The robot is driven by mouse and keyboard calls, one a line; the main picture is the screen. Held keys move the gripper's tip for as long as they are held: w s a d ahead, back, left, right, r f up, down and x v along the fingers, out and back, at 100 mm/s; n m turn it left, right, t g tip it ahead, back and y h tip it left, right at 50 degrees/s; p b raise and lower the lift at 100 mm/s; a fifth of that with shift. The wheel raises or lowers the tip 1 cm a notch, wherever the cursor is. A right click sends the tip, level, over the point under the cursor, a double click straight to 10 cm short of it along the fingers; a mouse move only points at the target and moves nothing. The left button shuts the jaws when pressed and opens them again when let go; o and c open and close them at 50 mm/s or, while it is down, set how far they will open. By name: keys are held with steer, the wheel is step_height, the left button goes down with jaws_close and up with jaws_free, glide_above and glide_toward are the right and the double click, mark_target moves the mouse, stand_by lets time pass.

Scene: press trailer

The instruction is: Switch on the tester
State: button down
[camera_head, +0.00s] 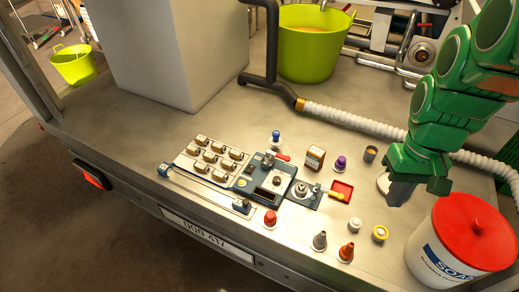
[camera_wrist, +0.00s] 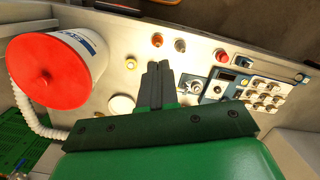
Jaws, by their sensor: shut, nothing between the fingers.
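The tester (camera_head: 245,180) is a blue-grey panel lying on the trailer bed in the head view, left of my gripper. It has a dark display window, a small knob, a red-handled lever and a round dial section at its right end. A block of several beige switches (camera_head: 210,152) adjoins its left side.
A white soap tub (camera_head: 430,250) with a red lid stands close to the gripper at right. A white hose (camera_head: 350,119) runs behind. A green bucket (camera_head: 308,60) stands farther back.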

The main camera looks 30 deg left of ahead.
steer(key=w+a+f+n, duration=0.2)
steer(key=w+a+n, duration=0.2)
steer(key=w+a, duration=0.55)
steer(key=n, duration=0.9)
glide_above(248, 171)
steer(key=w, duration=0.2)
step_height(248, 171, down, 18)
steer(key=f, duration=0.4)
steer(key=s+f, duration=0.1)
steer(key=f, duration=0.8)
steer(key=shift+s+f, duration=0.25)
steer(key=shift+f, duration=0.15)
